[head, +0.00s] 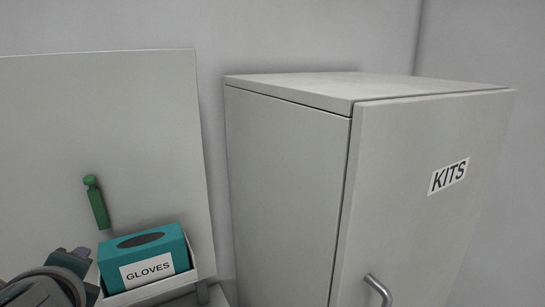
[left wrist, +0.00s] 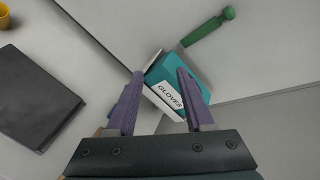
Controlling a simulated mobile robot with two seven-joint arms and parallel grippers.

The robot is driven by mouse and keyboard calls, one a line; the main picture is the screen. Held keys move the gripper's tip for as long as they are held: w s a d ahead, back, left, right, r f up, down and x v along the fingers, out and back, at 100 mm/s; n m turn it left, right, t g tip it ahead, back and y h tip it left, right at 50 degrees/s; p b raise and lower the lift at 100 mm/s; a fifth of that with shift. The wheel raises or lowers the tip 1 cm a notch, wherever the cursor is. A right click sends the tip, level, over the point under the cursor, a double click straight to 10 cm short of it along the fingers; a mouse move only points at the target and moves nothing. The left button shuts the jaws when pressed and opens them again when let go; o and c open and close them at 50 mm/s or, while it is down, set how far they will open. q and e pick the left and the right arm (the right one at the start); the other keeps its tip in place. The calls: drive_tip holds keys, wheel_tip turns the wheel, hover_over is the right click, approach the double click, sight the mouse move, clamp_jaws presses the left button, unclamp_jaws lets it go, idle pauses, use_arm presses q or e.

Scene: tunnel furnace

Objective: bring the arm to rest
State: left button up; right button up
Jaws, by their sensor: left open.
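My left gripper (left wrist: 160,75) is open, its two purple fingers apart with nothing held between them in the left wrist view. In the head view my left gripper (head: 74,254) is at the lower left, partly cut off by the frame and just left of the glove box. The teal glove box (head: 150,250) sits in a white holder (head: 152,290) against the pale panel. In the left wrist view the glove box (left wrist: 170,80) lies beyond the fingers, partly hidden by the right one. My right gripper is in neither view.
A green handle-like object (head: 98,206) is on the pale panel (head: 60,120) above the glove box. A grey cabinet (head: 285,180) marked KITS stands closed at the right. The left wrist view shows a dark flat object (left wrist: 38,95) and a yellow cup-like object (left wrist: 4,17) on a pale surface.

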use_arm(q)
drive_tip(key=s+d+f+n+g+h, duration=0.1)
drive_tip(key=s+d+n+g+h, duration=0.3)
drive_tip(key=s+n, duration=0.6)
drive_tip(key=s+d+n+g+h, duration=0.25)
drive_tip(key=s+d+n, duration=0.35)
drive_tip(key=s, duration=0.7)
wheel_tip(320, 180, up, 16)
drive_tip(key=h+p, duration=0.1)
drive_tip(key=p, duration=1.4)
drive_tip(key=shift+s+d+f+n, duration=0.2)
drive_tip(key=shift+s+n, duration=0.1)
drive_tip(key=shift+n, duration=0.1)
